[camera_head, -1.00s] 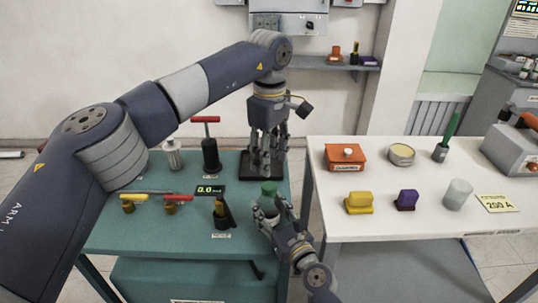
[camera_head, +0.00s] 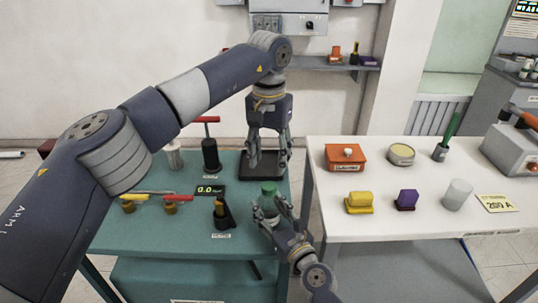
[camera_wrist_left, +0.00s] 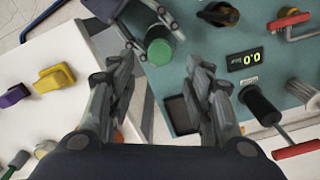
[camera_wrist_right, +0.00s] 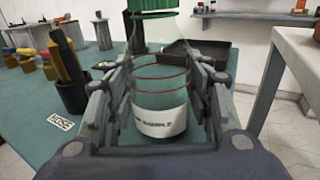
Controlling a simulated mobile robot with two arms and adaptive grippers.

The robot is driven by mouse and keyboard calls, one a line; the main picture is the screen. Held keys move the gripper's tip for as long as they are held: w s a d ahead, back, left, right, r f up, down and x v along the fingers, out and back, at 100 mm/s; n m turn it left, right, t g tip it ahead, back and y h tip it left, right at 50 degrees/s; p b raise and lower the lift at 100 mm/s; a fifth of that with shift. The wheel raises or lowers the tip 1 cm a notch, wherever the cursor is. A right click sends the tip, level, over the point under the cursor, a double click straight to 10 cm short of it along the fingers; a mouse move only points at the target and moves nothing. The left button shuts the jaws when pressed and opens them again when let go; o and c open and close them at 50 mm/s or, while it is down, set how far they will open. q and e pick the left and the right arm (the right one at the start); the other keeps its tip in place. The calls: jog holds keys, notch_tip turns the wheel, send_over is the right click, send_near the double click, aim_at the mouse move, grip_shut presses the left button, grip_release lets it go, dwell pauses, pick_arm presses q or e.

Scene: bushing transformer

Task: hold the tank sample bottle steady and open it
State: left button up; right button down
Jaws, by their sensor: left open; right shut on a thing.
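The sample bottle is clear glass with red rings and a white label (camera_wrist_right: 160,118), and it stands upright at the teal table's right edge. Its green cap (camera_head: 268,187) is on top; the cap also shows in the left wrist view (camera_wrist_left: 159,51). My right gripper (camera_head: 268,212) is shut around the bottle's body; its fingers flank the glass in the right wrist view (camera_wrist_right: 160,95). My left gripper (camera_head: 269,160) is open and empty, pointing down above the black tray (camera_head: 262,172), behind the cap and apart from it.
The teal table (camera_head: 150,235) also holds a display (camera_head: 210,190), a black holder (camera_head: 221,213) and red-handled valves (camera_head: 172,197). A white table (camera_head: 400,215) to the right bears an orange box (camera_head: 345,157), yellow and purple blocks and a cup.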

aim_at(269, 185)
pick_arm(q)
notch_tip(269, 185, down, 8)
jog(key=shift+r, duration=0.1)
dwell(0.4)
